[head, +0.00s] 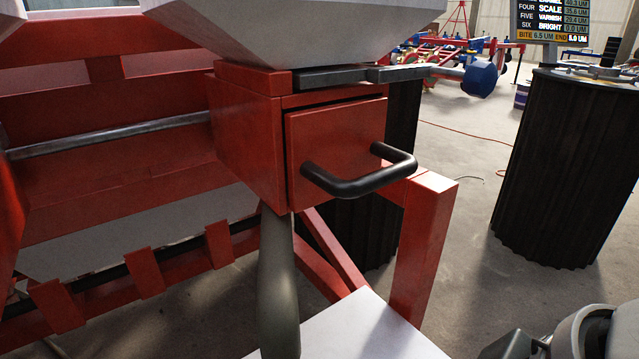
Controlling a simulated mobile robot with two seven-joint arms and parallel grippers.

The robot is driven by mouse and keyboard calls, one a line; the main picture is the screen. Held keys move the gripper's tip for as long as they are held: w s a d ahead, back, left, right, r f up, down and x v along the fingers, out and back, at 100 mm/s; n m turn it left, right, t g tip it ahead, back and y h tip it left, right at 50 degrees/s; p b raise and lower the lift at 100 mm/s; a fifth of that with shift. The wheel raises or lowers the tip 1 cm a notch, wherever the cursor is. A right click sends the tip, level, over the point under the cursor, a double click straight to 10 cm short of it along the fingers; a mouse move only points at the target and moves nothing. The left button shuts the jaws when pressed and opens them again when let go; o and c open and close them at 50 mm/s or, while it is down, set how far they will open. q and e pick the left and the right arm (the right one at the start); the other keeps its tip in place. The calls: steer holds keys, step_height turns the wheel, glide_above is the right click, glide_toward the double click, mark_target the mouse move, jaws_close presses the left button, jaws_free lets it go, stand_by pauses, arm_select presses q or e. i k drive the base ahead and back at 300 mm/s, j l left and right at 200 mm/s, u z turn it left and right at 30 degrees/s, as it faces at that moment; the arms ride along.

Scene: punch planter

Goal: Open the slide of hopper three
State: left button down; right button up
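A pale grey hopper (290,25) with sloping sides fills the top middle of the head view; its top is cut off and I see no number on it. Below it, a flat dark slide (335,77) lies on top of a red box (240,140). A bar runs from the slide to the right and ends in a faceted blue knob (478,79). Whether the slide stands open or shut is hidden under the hopper. Neither of my grippers shows; only a grey rounded part, seemingly of my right arm, is at the bottom right corner.
A red drawer front (325,140) with a black handle (360,180) juts out below the slide. A red frame post (420,250) and a pale plate (350,330) are underneath. A black ribbed drum (565,165) stands at right, with open floor between.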

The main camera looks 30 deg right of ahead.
mark_target(479, 79)
steer(key=k+l+z, duration=0.15)
steer(key=z, duration=0.3)
steer(key=l+z, duration=0.35)
steer(key=z, duration=0.15)
steer(key=j+u, duration=0.1)
steer(key=u, duration=0.25)
steer(key=i, duration=0.05)
